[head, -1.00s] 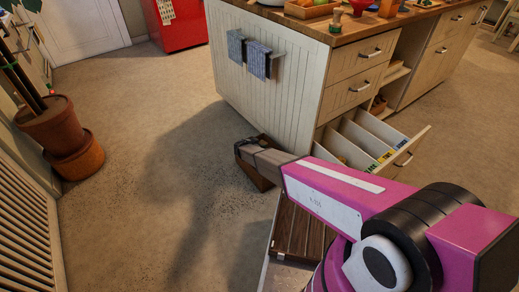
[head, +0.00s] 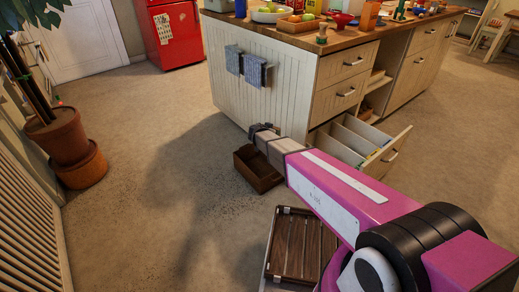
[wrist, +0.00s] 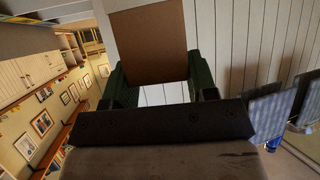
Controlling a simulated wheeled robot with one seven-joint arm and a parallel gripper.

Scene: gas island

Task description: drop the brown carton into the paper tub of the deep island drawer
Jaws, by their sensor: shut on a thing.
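In the head view my gripper end (head: 262,129) is in front of the island's end panel, left of the drawer; the carton cannot be made out there. The deep island drawer (head: 398,146) is pulled open at the bottom of the island. It holds pale tubs (head: 350,142) side by side. Their labels are mostly hidden, so I cannot tell which is the paper tub.
A brown open crate (head: 258,170) stands on the floor below my gripper. Two towels (head: 244,66) hang on the island's end panel (head: 285,85). A plant pot (head: 62,140) stands at the left.

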